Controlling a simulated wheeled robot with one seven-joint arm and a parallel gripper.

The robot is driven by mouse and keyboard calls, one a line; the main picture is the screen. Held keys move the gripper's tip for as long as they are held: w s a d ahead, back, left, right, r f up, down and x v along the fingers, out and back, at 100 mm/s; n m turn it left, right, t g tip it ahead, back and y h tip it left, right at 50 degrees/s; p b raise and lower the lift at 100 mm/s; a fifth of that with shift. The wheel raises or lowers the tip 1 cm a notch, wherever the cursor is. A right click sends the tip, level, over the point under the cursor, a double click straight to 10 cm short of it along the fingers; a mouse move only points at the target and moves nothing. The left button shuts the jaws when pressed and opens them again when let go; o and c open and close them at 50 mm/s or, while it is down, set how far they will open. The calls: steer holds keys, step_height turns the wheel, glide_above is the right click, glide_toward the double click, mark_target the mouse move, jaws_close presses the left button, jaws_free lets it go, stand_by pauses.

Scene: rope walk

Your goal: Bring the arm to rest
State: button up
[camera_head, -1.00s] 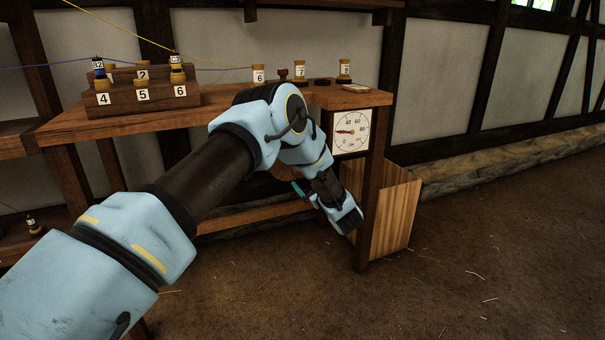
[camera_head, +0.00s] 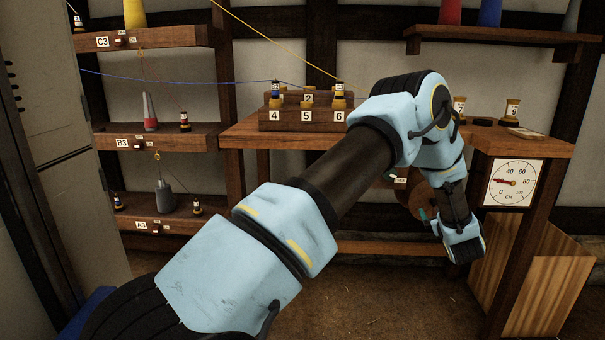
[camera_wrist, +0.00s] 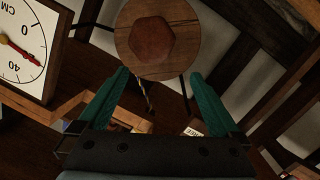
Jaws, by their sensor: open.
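My arm reaches across the head view, bent at the elbow with its end hanging down in front of the wooden bench (camera_head: 250,134). My gripper (camera_head: 428,217) is mostly hidden there, with a teal finger showing. In the wrist view my gripper (camera_wrist: 160,75) has its two teal fingers spread apart with nothing between them. A round wooden disc (camera_wrist: 125,35) with a reddish faceted centre lies beyond the fingertips. No contact between the fingers and the disc shows.
A dial marked CM (camera_head: 512,183) is on the bench's right end, above a wooden panel (camera_head: 545,285). A block with numbered pegs (camera_head: 305,126) stands on the bench, with yellow and blue lines above it. Labelled shelves (camera_head: 170,136) and a grey cabinet (camera_head: 45,130) are at left.

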steer(key=w+a+r+m+g+h, duration=0.1)
steer(key=w+a+r+m+g, duration=0.2)
steer(key=a, duration=0.4)
steer(key=s+a+r+g+y, duration=0.1)
steer(key=s+a+g, duration=0.1)
steer(key=a, duration=0.7)
steer(key=s+a+r+g, duration=0.2)
steer(key=a, duration=0.7)
steer(key=s+a+g+y, duration=0.4)
steer(key=s+a+g, duration=0.3)
steer(key=s+a, duration=1.6)
step_height(320, 180, up, 22)
steer(key=p, duration=2.2)
steer(key=shift+w+a+r+p, duration=0.2)
steer(key=shift+w+a+p, duration=0.15)
steer(key=shift+a, duration=0.1)
